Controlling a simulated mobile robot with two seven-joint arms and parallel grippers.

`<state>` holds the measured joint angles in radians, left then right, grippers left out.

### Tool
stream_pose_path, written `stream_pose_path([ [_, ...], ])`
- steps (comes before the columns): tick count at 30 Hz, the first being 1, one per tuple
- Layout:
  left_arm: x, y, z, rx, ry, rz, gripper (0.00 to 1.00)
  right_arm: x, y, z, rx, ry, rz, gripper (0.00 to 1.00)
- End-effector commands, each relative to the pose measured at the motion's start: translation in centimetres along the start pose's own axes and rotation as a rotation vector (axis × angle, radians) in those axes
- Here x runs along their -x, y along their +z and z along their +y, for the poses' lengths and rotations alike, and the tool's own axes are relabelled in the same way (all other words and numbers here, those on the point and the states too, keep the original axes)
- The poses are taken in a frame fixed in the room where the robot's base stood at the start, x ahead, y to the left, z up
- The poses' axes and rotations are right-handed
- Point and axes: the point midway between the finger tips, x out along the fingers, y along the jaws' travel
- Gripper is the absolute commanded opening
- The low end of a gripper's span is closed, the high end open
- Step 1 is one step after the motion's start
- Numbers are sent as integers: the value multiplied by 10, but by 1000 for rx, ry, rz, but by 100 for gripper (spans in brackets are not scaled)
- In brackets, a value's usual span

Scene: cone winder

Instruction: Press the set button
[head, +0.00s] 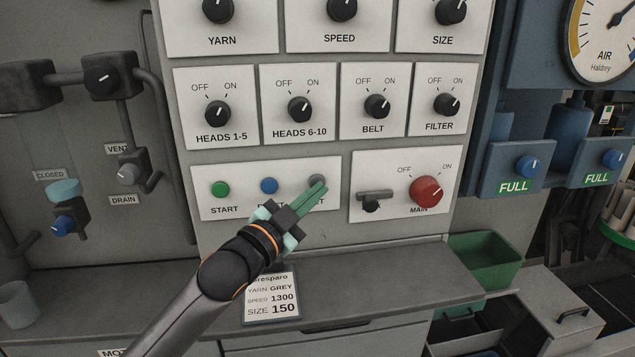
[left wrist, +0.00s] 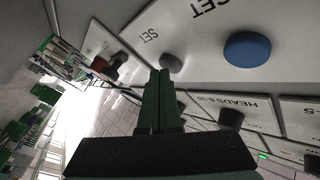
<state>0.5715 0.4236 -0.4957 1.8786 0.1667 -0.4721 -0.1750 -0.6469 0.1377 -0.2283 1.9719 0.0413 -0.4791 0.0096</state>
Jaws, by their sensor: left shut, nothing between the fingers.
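The set button is a grey round button (head: 316,180) at the right end of a white panel with a green START button (head: 220,189) and a blue button (head: 269,185). My left gripper (head: 319,190) is shut and empty, its green fingertips just below the grey button and covering part of its label. In the left wrist view the grey button (left wrist: 171,63) lies just beyond the fingertips (left wrist: 159,73), beside the word SET. I cannot tell whether they touch. The blue button (left wrist: 248,49) stands to the right there. My right gripper is not in view.
Right of the buttons is a red MAIN knob (head: 426,191) with a small lever (head: 373,200) beside it. Rows of black knobs sit above. A grey ledge (head: 390,272) runs below, with an order card (head: 271,297) at its front. A green bin (head: 485,260) is at right.

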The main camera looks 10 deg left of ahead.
Motion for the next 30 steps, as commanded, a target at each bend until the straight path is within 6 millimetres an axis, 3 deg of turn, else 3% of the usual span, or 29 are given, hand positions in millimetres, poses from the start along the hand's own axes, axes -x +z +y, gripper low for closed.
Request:
stream_pose_path([
  [17,10,-7,7,2,1,1,0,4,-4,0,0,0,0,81],
  [30,38,-28,28,3,1,0,0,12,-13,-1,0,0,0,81],
])
